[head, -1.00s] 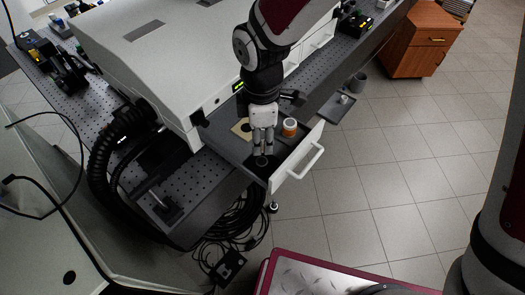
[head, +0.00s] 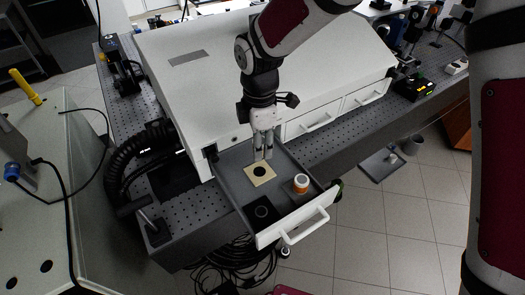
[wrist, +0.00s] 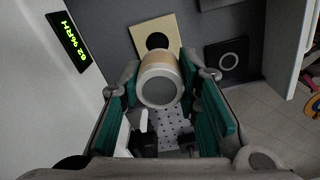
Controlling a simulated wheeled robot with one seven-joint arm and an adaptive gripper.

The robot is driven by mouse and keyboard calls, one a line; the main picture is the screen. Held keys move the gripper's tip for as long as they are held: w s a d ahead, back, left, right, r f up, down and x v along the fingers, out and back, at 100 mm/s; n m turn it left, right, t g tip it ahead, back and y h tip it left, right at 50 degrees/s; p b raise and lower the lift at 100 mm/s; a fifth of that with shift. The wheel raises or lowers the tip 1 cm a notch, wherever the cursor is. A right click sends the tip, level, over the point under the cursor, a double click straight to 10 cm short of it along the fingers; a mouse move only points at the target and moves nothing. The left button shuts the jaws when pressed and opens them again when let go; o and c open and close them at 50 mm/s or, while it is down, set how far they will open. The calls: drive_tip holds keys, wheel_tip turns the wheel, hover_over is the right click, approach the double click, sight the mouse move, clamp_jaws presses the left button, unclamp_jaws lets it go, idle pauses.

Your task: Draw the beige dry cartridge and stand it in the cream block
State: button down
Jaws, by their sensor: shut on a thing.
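My gripper (head: 263,156) is shut on the beige dry cartridge, over the open drawer and close to the cream block. In the wrist view the cartridge (wrist: 156,67) shows as a pale cylinder with a beige side and a grey round end, between the fingers (wrist: 160,85). In the head view the fingers mostly hide it. The cream block (head: 250,182) is a flat square with a dark round hole, lying in the drawer. In the wrist view the cream block (wrist: 167,24) is partly behind the cartridge. I cannot tell the gap between them.
A dark block with a ringed hole (head: 261,211) sits nearer the drawer front. An orange-and-white jar (head: 301,184) stands to the right of the cream block. The white drawer front with its handle (head: 303,226) and the white housing (head: 190,75) bound the space.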

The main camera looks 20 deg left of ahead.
drive_tip(key=shift+w+a, duration=0.1)
drive_tip(key=shift+a, duration=0.1)
idle(0.4)
drive_tip(key=b, duration=0.2)
hover_over(260, 172)
drive_tip(key=shift+f, duration=2.75)
drive_tip(key=shift+f+b, duration=0.65)
drive_tip(key=shift+f, duration=0.4)
drive_tip(key=shift+f, duration=0.4)
drive_tip(key=c, duration=1.1)
unclamp_jaws()
drive_tip(key=shift+r, duration=0.1)
